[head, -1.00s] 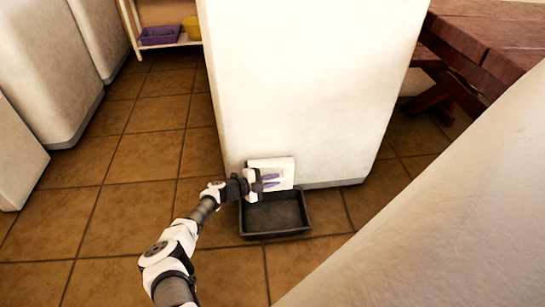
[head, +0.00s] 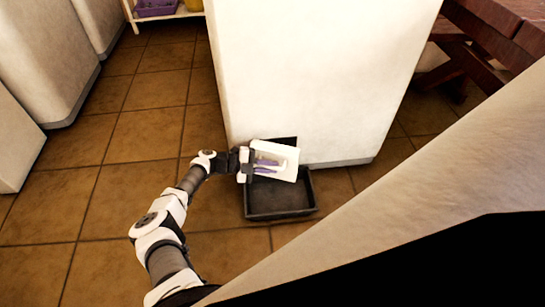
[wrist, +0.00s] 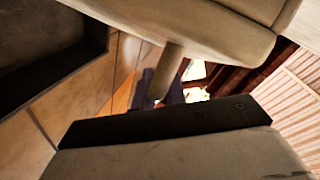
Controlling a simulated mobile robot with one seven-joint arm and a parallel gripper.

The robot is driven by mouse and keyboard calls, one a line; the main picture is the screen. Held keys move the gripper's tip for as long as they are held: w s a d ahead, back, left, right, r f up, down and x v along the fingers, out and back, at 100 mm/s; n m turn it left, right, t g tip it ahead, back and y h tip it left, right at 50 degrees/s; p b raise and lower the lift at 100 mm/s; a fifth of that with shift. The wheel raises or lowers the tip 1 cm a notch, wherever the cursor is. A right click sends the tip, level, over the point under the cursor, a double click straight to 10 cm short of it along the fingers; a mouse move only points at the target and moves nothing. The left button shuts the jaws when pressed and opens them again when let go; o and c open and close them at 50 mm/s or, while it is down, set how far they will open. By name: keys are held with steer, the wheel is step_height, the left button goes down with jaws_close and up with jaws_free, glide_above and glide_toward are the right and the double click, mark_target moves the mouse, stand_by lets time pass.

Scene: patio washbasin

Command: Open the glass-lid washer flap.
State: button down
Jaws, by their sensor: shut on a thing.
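The washer flap (head: 278,150) is a small white panel low on the front of the white washer (head: 310,70). It stands out from the washer's face, and a dark opening (head: 285,141) shows behind its upper edge. The fingers are shut on the flap's handle; the exact grip is small in the head view. In the wrist view, a pale panel, likely the flap (wrist: 210,25), fills the top, with a short round stem (wrist: 168,68) beside the fingers. No glass lid shows.
A dark open tray (head: 280,213) lies on the tiled floor right below the flap. White appliances (head: 45,60) stand at the left. A wooden table (head: 490,45) is at the upper right. A pale surface crosses the lower right. Tiles at the left are clear.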

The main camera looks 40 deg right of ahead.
steer(key=c, duration=1.5)
jaws_free()
steer(key=shift+a, duration=0.1)
steer(key=shift+o, duration=0.2)
steer(key=v, duration=1.3)
steer(key=shift+w+a+r, duration=0.2)
steer(key=shift+a, duration=0.1)
